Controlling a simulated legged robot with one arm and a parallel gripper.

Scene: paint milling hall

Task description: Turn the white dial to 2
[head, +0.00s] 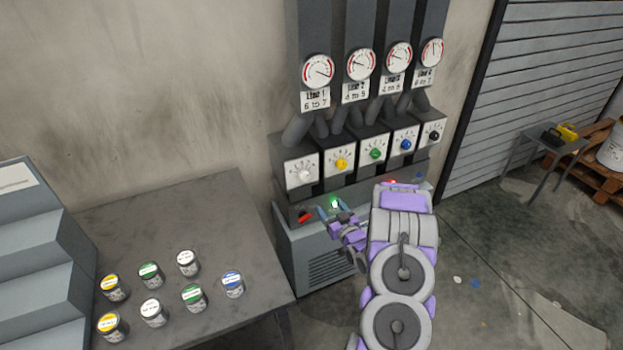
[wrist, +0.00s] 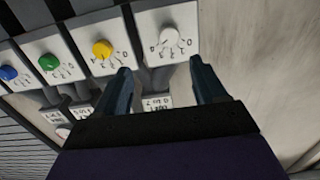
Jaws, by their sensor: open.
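The white dial (head: 304,174) is the leftmost of a row of dials on the grey machine in the head view. In the wrist view the white dial (wrist: 169,36) sits upside down on its white plate with numbers around it. The dial's exact setting is too small to read. My gripper (wrist: 160,78) is open, its two fingers to either side of the white dial in the picture, with nothing between them. In the head view my gripper (head: 331,208) is below the dial row, in front of the lower panel, apart from the dial.
Yellow (head: 341,163), green (head: 375,153), blue (head: 406,144) and black (head: 434,135) dials continue the row to the right. Round gauges (head: 318,71) hang above. A table (head: 215,215) with several paint cans stands left.

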